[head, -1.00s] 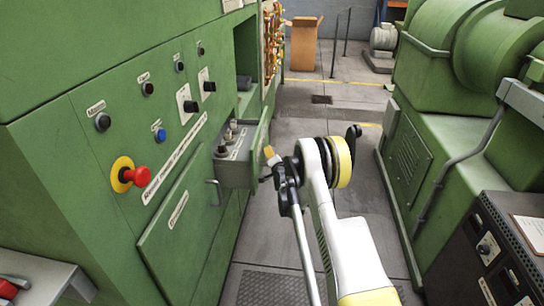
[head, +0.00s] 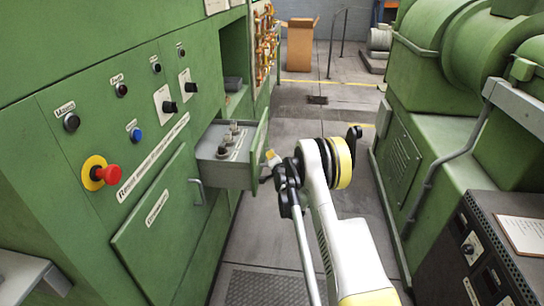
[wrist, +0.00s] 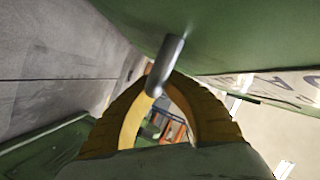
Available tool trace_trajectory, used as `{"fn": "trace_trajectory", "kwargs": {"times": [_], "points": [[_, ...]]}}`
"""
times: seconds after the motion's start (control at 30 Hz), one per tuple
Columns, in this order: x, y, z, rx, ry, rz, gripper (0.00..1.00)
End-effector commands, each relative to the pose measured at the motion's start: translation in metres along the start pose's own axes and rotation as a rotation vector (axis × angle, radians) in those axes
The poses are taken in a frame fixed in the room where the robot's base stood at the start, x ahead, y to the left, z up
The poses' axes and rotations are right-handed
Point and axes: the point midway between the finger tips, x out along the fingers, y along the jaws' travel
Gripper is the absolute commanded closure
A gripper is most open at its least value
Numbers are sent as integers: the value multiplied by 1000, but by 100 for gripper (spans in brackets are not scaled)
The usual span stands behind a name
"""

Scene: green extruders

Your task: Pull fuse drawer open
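The fuse drawer (head: 222,176) is a grey box with a green front panel (head: 260,140), sticking out of the green cabinet. Its open top shows several fuse-like knobs (head: 229,139) inside. My gripper (head: 270,156) is at the outer side of the drawer front. In the wrist view the yellow fingers of my gripper (wrist: 158,88) close together on the grey drawer handle (wrist: 168,58), which juts from the green drawer front (wrist: 245,35). Part of the handle is hidden between the fingers, and my arm hides the handle in the head view.
The cabinet face carries a red emergency button (head: 110,175), several knobs and a lower door with a handle (head: 198,191). A green machine (head: 430,150) and a dark control box (head: 480,250) stand on the right. The aisle floor (head: 295,130) between is open.

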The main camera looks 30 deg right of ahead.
Motion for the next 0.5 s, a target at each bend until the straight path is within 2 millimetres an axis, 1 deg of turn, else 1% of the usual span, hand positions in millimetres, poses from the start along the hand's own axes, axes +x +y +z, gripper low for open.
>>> {"fn": "trace_trajectory", "kwargs": {"times": [0.17,0.2,0.27,0.5], "points": [[0,-1,1,0,-1,-1,100],[0,-1,1,0,-1,-1,84],[0,-1,1,0,-1,-1,66],[0,-1,1,0,-1,-1,66]]}}
